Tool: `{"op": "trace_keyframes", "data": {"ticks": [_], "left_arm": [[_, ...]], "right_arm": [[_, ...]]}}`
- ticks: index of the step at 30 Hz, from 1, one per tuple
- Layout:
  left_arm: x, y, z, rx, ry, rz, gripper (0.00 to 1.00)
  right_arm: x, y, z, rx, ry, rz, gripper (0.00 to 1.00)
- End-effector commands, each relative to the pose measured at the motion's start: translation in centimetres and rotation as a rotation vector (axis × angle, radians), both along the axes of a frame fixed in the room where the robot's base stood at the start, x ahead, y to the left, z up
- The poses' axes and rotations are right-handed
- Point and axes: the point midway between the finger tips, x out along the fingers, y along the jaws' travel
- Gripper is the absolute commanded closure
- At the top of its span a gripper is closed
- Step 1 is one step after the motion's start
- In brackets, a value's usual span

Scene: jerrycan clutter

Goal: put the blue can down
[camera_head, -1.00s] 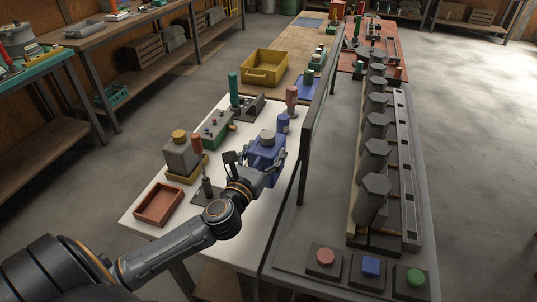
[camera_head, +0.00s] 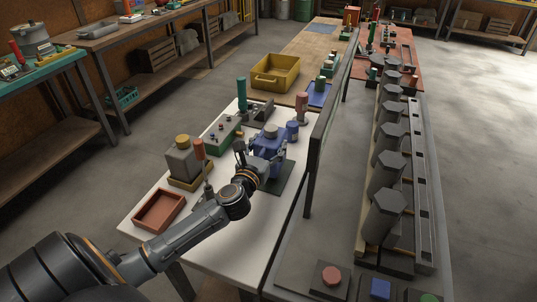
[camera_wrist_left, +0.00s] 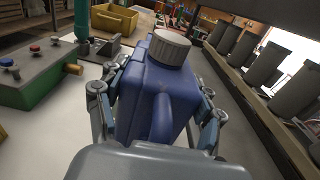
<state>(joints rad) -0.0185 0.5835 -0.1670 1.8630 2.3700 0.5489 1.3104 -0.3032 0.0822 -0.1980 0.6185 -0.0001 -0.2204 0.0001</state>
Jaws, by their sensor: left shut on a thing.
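The blue can (camera_head: 269,141), with a grey cap, is upright at the right side of the white table (camera_head: 228,238). My left gripper (camera_head: 262,156) is shut on it, with a finger on each side. In the left wrist view the blue can (camera_wrist_left: 160,92) fills the middle between the two fingers of the gripper (camera_wrist_left: 160,115). A dark green mat (camera_head: 285,180) shows on the table beside and below the can. The can's base is hidden, so I cannot tell whether it touches the mat. My right gripper is not in view.
A dark upright panel (camera_head: 322,140) stands just right of the can. A small blue cylinder (camera_head: 292,131) and a pink-topped bottle (camera_head: 302,107) stand behind it. A grey can with a yellow cap (camera_head: 184,158), a green box (camera_head: 221,132) and a red tray (camera_head: 159,211) are to the left.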

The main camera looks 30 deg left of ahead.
Motion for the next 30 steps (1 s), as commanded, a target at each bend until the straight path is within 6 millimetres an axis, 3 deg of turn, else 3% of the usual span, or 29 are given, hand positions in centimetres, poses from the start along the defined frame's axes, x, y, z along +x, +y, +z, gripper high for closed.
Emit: {"op": "trace_keyframes", "data": {"ticks": [1, 4, 17, 18, 21, 30], "left_arm": [[0.0, 0.0, -1.2, 0.000, 0.000, 0.001, 0.96], [0.0, 0.0, -2.1, 0.000, -0.001, 0.001, 0.96], [0.0, 0.0, -2.7, 0.000, -0.002, 0.000, 0.96], [0.0, 0.0, -2.7, 0.000, 0.000, 0.000, 0.27], [0.0, 0.0, -2.7, 0.000, 0.001, 0.000, 0.10], [0.0, 0.0, -2.7, 0.001, 0.001, 0.000, 0.10]], "right_arm": [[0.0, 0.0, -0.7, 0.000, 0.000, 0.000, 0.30], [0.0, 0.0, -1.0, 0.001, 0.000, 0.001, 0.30], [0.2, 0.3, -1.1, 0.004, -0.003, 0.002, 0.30], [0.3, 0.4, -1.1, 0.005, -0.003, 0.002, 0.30], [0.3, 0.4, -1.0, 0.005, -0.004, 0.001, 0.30], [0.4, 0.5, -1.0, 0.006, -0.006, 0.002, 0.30]]}}
